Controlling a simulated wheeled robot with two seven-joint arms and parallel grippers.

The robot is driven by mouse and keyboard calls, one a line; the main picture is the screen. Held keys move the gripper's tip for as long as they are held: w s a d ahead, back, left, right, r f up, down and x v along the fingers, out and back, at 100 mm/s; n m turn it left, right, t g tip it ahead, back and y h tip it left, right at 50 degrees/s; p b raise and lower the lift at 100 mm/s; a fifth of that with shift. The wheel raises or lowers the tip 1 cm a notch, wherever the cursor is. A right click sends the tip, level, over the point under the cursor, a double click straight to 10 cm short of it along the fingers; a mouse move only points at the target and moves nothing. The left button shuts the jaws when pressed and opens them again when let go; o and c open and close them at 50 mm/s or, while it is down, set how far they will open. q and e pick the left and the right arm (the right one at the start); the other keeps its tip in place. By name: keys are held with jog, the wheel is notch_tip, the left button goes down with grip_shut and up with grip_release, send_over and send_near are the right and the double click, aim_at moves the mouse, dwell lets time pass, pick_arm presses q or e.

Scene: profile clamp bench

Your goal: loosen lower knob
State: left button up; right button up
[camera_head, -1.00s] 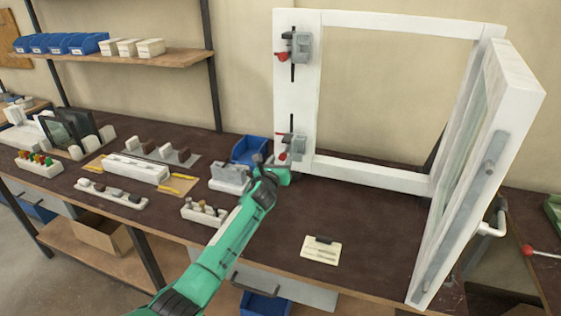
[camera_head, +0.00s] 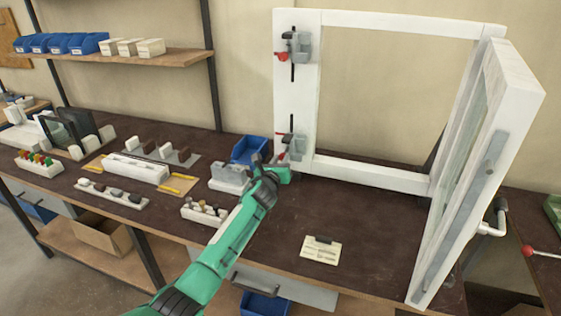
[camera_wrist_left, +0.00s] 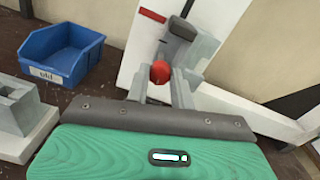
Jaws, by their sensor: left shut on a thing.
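The white frame (camera_head: 297,88) stands upright on the bench with two grey clamps on its left post. The lower clamp (camera_head: 297,147) has a red knob, which shows in the left wrist view as a red ball (camera_wrist_left: 161,72). My left gripper (camera_head: 283,165) is at the lower clamp, its fingers on either side of the red knob and shut on it. The arm hides part of the knob in the head view. The upper clamp (camera_head: 301,47) with its red knob (camera_head: 281,57) is untouched. My right gripper is not in view.
A blue bin (camera_head: 250,149) stands just left of the frame, also seen in the left wrist view (camera_wrist_left: 62,52). A grey block fixture (camera_head: 229,178) sits beside my arm. A white sash (camera_head: 478,175) is swung out at the right. A card (camera_head: 320,250) lies on clear bench.

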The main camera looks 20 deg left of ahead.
pick_arm(q)
jog(key=n, duration=0.4)
jog(key=shift+n, duration=0.4)
jog(key=n, duration=1)
jog(key=shift+a+n+h, duration=0.1)
jog(key=shift+n+h, duration=0.2)
jog(key=n, duration=0.4)
jog(key=shift+f+n, duration=0.1)
jog(key=shift+n, duration=0.2)
jog(key=o, duration=1)
jog(key=shift+s, duration=0.15)
